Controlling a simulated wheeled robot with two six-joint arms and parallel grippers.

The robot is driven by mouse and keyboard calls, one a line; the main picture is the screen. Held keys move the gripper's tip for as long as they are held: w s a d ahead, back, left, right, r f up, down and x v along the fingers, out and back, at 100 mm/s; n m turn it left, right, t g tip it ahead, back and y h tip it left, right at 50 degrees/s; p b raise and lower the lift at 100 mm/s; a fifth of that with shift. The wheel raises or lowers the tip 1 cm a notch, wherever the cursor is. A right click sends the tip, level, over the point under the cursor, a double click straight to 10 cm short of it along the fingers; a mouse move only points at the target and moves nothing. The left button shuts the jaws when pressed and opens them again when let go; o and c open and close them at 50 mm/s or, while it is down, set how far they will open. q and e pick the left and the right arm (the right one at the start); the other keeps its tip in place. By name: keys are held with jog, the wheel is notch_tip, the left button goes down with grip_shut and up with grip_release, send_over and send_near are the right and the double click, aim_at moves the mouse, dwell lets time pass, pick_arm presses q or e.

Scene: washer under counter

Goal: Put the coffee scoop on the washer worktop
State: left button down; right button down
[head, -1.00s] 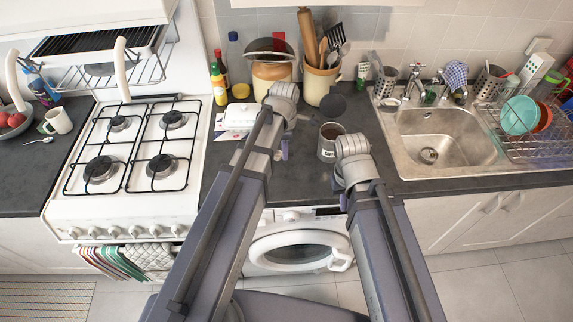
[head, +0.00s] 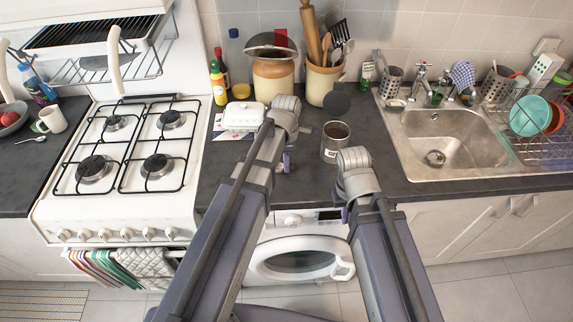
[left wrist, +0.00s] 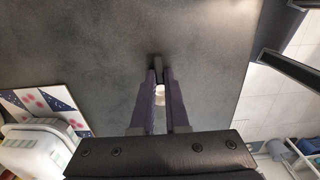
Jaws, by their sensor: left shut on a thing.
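My left gripper (head: 287,160) hangs over the dark worktop (head: 235,180) above the washer (head: 300,258), left of the coffee canister (head: 335,148). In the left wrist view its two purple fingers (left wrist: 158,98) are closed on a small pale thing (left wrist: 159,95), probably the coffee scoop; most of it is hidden. The dark worktop (left wrist: 200,60) fills the view beyond the fingertips. The canister stands upright and open, with dark contents. My right arm ends right of the canister; only a bit of its gripper (head: 346,214) seems to show, and its fingers cannot be made out.
A white butter dish (head: 242,116) stands left on the worktop. A large crock (head: 274,80) and a utensil pot (head: 321,85) stand at the back, with a dark round lid (head: 337,104) nearby. The stove (head: 125,150) is left, the sink (head: 440,140) right.

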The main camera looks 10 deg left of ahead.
pick_arm(q)
jog(key=shift+f, duration=0.1)
jog(key=shift+f+b, duration=0.15)
jog(key=shift+b, duration=0.15)
jog(key=c, duration=0.9)
grip_release()
jog(key=shift+r, duration=0.2)
notch_tip(320, 180, up, 12)
jog(key=p, duration=1.3)
jog(key=s+d+m, duration=0.2)
jog(key=s+m, duration=0.3)
jog(key=m, duration=0.3)
jog(key=s+d+m, duration=0.3)
jog(key=s+m, duration=0.2)
jog(key=m, duration=0.3)
jog(key=s+d+m+y, duration=0.1)
jog(key=s+d+m, duration=0.2)
jog(key=m, duration=0.6)
jog(key=shift+s+r, duration=0.15)
jog(key=shift+s, duration=0.75)
